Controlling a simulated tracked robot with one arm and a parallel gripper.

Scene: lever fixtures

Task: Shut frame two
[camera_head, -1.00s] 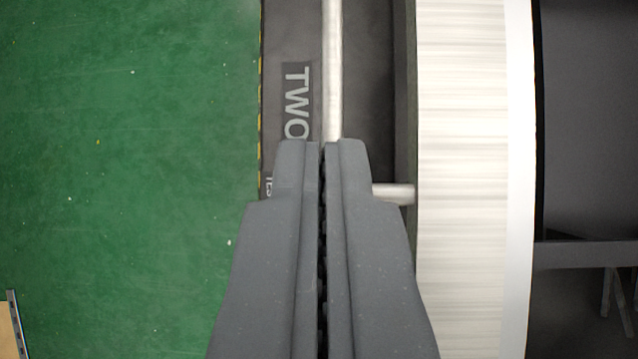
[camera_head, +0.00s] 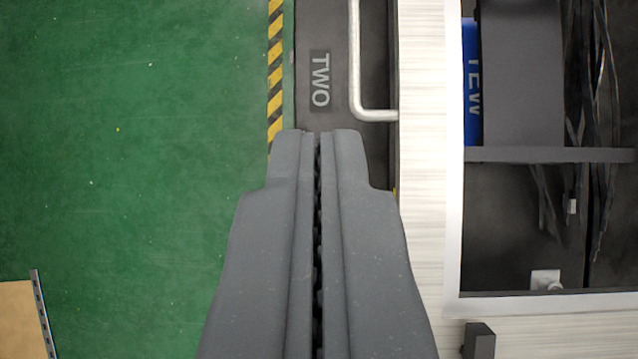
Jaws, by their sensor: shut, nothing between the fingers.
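A dark panel (camera_head: 320,30) carries the label TWO (camera_head: 320,80), turned sideways, and a silver bar handle (camera_head: 356,60) with a bent end. The panel stands at top centre, beside a pale wood-grain edge (camera_head: 423,180). My gripper (camera_head: 318,135) is shut and empty, its fingertips just below the label and left of and below the handle's bend. It appears apart from the handle. The fingers hide the lower part of the panel.
Right of the pale edge is an open compartment (camera_head: 520,220) with dark cables (camera_head: 590,100) and a blue lettered part (camera_head: 472,85). A yellow-black stripe (camera_head: 276,70) borders the panel's left side. Green floor (camera_head: 120,180) at left is clear, except a tan board (camera_head: 20,315) at bottom left.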

